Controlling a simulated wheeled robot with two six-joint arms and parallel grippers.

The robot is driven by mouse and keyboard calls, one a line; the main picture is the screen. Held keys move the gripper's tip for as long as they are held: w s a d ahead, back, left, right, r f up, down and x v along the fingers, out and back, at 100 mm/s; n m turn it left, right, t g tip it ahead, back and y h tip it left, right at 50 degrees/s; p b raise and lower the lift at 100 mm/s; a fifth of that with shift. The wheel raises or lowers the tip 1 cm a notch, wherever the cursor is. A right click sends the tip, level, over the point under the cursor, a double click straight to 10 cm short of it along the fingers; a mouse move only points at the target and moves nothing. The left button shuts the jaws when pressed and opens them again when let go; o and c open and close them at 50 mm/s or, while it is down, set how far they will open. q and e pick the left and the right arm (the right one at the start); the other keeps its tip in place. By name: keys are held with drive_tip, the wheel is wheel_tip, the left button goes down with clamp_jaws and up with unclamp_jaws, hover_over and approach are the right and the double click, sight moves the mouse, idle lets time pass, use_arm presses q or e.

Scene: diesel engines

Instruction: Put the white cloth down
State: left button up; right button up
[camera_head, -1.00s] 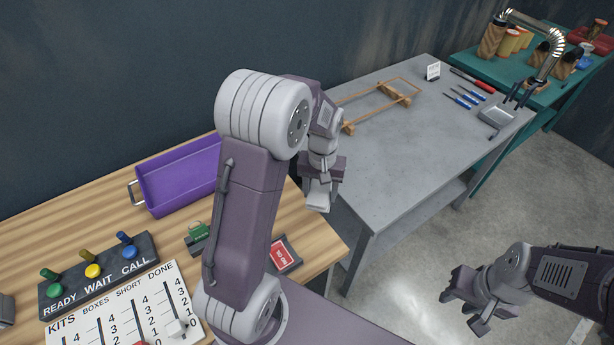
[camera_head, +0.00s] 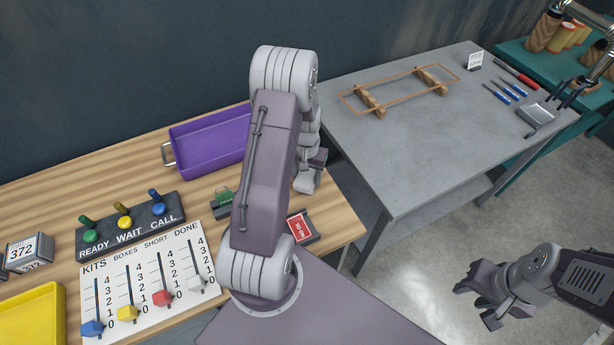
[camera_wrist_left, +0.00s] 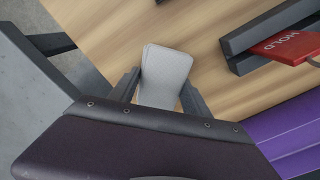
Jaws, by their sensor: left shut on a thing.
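A folded white cloth (camera_wrist_left: 165,75) is between the fingers of my left gripper (camera_wrist_left: 158,92) in the left wrist view. The left gripper is shut on it, above the wooden table near its right end. In the head view the cloth (camera_head: 306,180) hangs at the left gripper (camera_head: 312,168), partly hidden by my arm. Whether the cloth touches the table I cannot tell. My right gripper (camera_head: 482,297) is open and empty, above the floor at the lower right.
On the wooden table (camera_head: 140,145) are a purple bin (camera_head: 205,143), a red sign in a dark holder (camera_head: 301,226), a button panel (camera_head: 130,225), a slider board (camera_head: 150,280) and a yellow tray (camera_head: 30,318). A grey table (camera_head: 410,150) with a wooden frame (camera_head: 400,88) stands to the right.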

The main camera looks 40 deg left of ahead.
sight(307, 175)
use_arm(q)
drive_tip(key=shift+w+a+f, duration=0.15)
drive_tip(key=shift+f, duration=0.5)
drive_tip(key=o, duration=1)
drive_tip(key=shift+o, duration=1)
wheel_tip(307, 175, up, 12)
drive_tip(key=s+d+m, duration=0.1)
drive_tip(key=s+d, duration=0.4)
drive_tip(key=d, duration=0.2)
drive_tip(key=s+d+m+t, duration=0.1)
drive_tip(key=s+d+m, duration=0.1)
drive_tip(key=s+d, duration=0.3)
drive_tip(key=d, duration=0.3)
drive_tip(key=shift+s, duration=0.15)
